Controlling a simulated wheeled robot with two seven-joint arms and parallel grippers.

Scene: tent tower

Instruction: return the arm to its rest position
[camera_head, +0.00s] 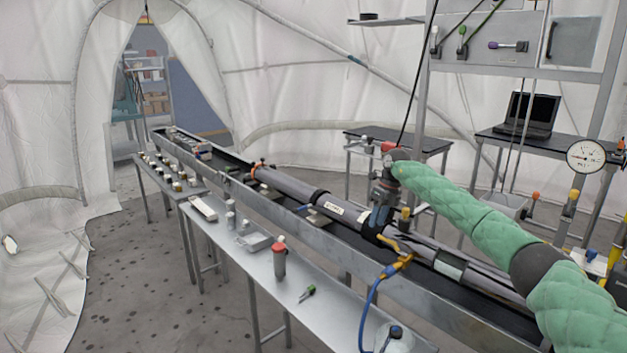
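My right arm, in a green padded sleeve, reaches in from the right edge in the head view. Its gripper (379,212) points down at the long dark tube (345,208) lying in the metal trough. The fingers are at or just above a dark band around the tube, beside a yellow fitting. They are small and dark against the tube, so I cannot tell whether they are open, shut or touching it. My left arm and gripper are not in view.
A blue hose (369,310) hangs from the yellow fitting. A pressure gauge (586,156) and a rack with a laptop (531,115) stand at right.

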